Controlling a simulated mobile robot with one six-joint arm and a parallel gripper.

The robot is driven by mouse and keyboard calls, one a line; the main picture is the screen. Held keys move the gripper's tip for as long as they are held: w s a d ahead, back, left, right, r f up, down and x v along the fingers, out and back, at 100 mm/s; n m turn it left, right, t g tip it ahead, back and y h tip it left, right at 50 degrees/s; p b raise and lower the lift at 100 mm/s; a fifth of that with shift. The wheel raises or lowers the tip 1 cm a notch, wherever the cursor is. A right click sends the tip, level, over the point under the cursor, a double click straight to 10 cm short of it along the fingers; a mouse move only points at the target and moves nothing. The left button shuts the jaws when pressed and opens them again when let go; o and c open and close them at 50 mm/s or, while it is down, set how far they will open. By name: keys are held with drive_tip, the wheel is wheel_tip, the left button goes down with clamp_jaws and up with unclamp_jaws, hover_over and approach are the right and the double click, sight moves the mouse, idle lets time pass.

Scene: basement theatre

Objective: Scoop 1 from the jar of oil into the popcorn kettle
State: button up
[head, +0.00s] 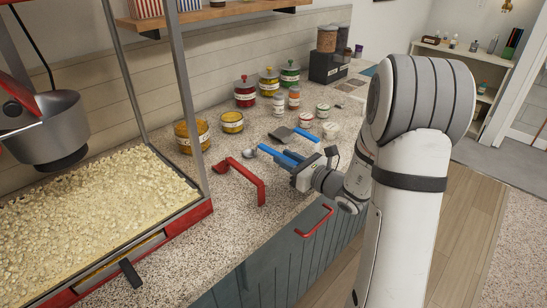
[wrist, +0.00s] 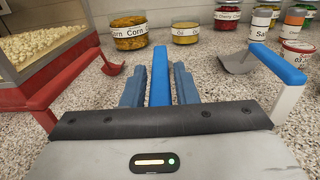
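The oil jar (head: 232,122) is a short glass jar of yellow oil on the counter; it also shows ahead in the wrist view (wrist: 186,33). The popcorn kettle (head: 42,125) is a grey pot hanging inside the popcorn machine at the left. My gripper (head: 283,160) is over the counter, in front of the jars. Its fingers are closed in on both sides of the blue handle (wrist: 160,80) of a small ladle. The ladle's silver bowl (head: 250,152) points left, short of the oil jar. The bowl is hidden in the wrist view.
A red-handled scoop (head: 260,185) stands left of my gripper, and a blue-handled scoop (head: 283,134) lies to its right. The corn jar (head: 190,136) is beside the oil jar. Several lidded jars and seasoning tubs stand behind. The machine's frame post (head: 187,90) rises between counter and kettle.

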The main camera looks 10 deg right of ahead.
clamp_jaws()
wheel_tip(320, 180, up, 10)
drive_tip(key=shift+r+p, duration=0.1)
drive_tip(key=shift+p, duration=0.25)
